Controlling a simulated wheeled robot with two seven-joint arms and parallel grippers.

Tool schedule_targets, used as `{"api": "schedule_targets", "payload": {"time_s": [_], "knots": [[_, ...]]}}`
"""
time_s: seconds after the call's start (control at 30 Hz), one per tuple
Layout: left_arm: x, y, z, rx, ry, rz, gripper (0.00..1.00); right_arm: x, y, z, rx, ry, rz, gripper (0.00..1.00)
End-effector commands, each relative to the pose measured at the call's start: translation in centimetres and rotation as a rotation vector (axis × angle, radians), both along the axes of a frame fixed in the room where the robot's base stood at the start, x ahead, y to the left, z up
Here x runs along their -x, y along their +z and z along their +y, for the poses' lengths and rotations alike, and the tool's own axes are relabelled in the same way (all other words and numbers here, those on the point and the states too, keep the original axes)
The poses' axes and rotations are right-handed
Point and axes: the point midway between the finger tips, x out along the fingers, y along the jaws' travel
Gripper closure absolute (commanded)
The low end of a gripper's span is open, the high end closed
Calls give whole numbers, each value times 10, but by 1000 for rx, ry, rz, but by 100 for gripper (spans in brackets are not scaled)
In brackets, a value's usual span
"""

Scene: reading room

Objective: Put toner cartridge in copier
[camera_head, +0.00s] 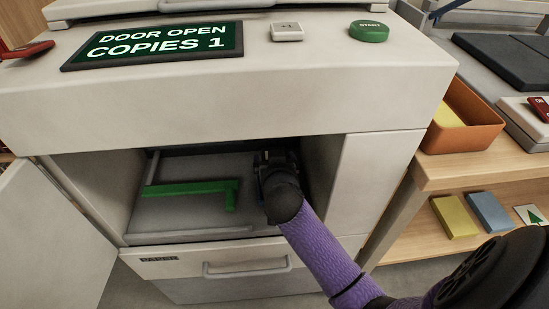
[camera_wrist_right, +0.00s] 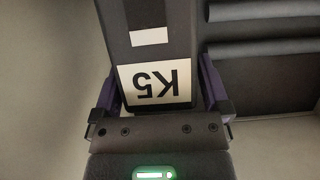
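The copier (camera_head: 240,100) stands in front of me with its door (camera_head: 45,240) swung open to the left. Its screen (camera_head: 155,45) reads DOOR OPEN, COPIES 1. My right arm reaches into the right side of the open bay, and my right gripper (camera_head: 272,165) is inside it. In the right wrist view, the dark toner cartridge (camera_wrist_right: 160,45), with a white K5 label, lies between the purple fingers of my right gripper (camera_wrist_right: 158,88), which look closed on its sides. The cartridge's far end is cut off there, and the gripper mostly hides it in the head view. My left gripper is out of view.
A green lever (camera_head: 195,188) sits on the bay floor left of my gripper. The bay's walls are close on the right. The paper drawer (camera_head: 230,272) below is shut. An orange tray (camera_head: 470,125) stands on the wooden shelf unit at right. A green START button (camera_head: 368,32) is on top.

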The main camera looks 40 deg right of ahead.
Motion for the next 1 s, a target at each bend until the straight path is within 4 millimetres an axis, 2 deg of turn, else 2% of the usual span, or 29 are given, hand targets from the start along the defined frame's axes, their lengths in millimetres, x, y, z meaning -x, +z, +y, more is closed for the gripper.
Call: {"api": "schedule_targets", "payload": {"time_s": [0.2, 0.3, 0.5, 0.73, 0.83, 1.0], "knots": [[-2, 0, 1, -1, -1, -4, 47, 0, 1, 0, 1, 0, -1, 0], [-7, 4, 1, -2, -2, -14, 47, 2, 7, 2, -1, 1, -2, 0], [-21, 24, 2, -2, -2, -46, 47, 35, 27, 22, -4, 1, -3, 0], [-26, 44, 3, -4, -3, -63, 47, 77, 45, 47, -4, -1, -3, 0], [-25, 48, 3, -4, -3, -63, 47, 89, 49, 54, -2, 0, -1, 0], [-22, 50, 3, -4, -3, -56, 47, 95, 50, 58, 0, 0, -1, 0]]}}
